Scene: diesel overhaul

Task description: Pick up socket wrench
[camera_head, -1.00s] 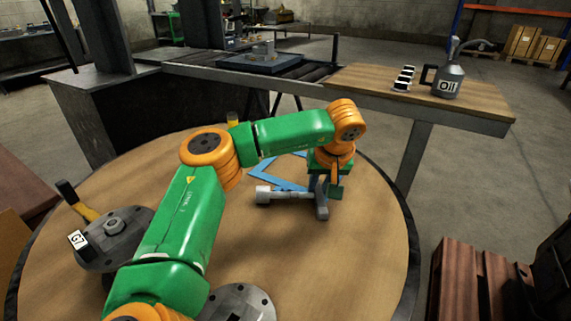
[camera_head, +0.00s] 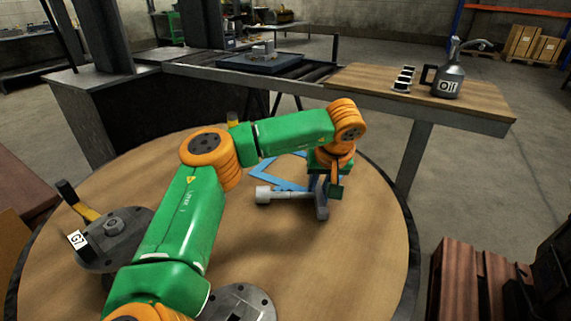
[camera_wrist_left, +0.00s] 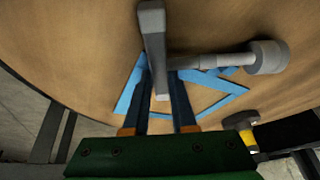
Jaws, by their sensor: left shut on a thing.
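The grey socket wrench (camera_head: 290,196) is at the middle right of the round wooden table, with its pale socket end pointing left in the head view. In the left wrist view the wrench (camera_wrist_left: 215,61) crosses the top, its socket at the right and its thick grey bar (camera_wrist_left: 153,40) running up from between the fingers. My left gripper (camera_head: 322,186) points down over the table, shut on the wrench. It also shows in the wrist view (camera_wrist_left: 162,80), with blue fingers on either side of the bar. I cannot tell whether the wrench touches the table. My right gripper is not in view.
A blue angular outline (camera_head: 262,173) lies on the round table (camera_head: 370,240) behind the wrench. Grey round metal parts (camera_head: 120,242) stand at the left and front. A bench with an oil can (camera_head: 448,80) is behind. The table's front right is clear.

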